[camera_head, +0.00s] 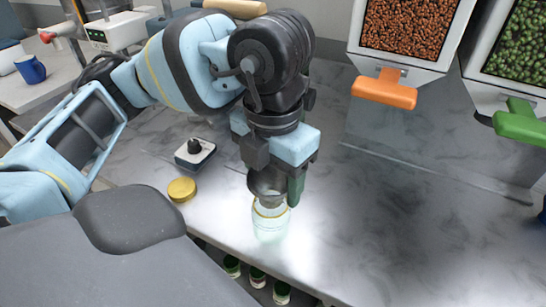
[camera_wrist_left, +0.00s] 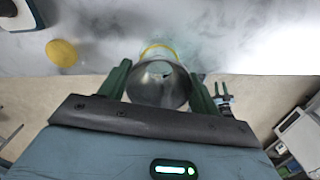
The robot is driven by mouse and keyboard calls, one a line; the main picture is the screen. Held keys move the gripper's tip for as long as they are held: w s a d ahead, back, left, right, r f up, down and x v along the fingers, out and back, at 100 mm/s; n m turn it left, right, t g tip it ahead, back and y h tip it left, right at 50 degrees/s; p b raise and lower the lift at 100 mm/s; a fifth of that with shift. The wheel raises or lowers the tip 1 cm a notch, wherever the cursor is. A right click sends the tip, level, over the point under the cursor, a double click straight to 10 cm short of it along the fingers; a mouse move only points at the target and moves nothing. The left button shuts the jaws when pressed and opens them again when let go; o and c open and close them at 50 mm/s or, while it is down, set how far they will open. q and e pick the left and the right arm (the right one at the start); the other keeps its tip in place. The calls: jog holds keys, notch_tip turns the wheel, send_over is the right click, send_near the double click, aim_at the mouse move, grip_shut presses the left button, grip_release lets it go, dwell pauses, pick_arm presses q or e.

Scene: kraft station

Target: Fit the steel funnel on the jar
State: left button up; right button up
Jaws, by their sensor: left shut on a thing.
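The steel funnel (camera_head: 266,184) is a grey metal cone. My left gripper (camera_head: 278,190) is shut on it from above, its green fingers on either side. The funnel's wide mouth (camera_wrist_left: 158,85) shows between the fingers in the left wrist view. The clear glass jar (camera_head: 270,225) stands upright near the counter's front edge, directly beneath the funnel. Its yellow rim (camera_wrist_left: 158,50) shows partly behind the funnel in the left wrist view. The funnel's lower end overlaps the jar mouth; I cannot tell whether it is seated. My right gripper cannot be made out clearly.
A gold lid (camera_head: 182,189) lies on the counter left of the jar, near a small dark-topped device (camera_head: 195,152). Dispensers with an orange handle (camera_head: 384,90) and a green handle (camera_head: 520,123) hang at the back right. The counter (camera_head: 400,220) right of the jar is clear.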

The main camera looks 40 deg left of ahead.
pick_arm(q)
jog(key=shift+f+b, duration=0.35)
jog(key=shift+f, duration=0.35)
pick_arm(e)
jog(key=shift+s+f, duration=0.25)
jog(key=shift+f, duration=0.2)
pick_arm(q)
jog(key=o, duration=1.3)
jog(key=shift+o, duration=0.2)
jog(key=shift+r+p, duration=1.1)
jog(key=shift+r, duration=0.55)
pick_arm(e)
jog(key=shift+w+r, duration=0.45)
jog(key=shift+r, duration=0.25)
jog(key=shift+w+r, duration=0.4)
jog(key=shift+r, duration=0.25)
pick_arm(q)
jog(key=shift+r+p, duration=0.55)
jog(key=shift+r, duration=0.3)
jog(key=shift+r+p, duration=1.25)
jog(key=shift+r, duration=0.8)
pick_arm(e)
jog(key=shift+t, duration=0.7)
jog(key=w+r, duration=0.2)
jog(key=r, duration=0.1)
jog(key=w+r, duration=0.1)
jog(key=r, duration=0.1)
jog(key=shift+w, duration=0.15)
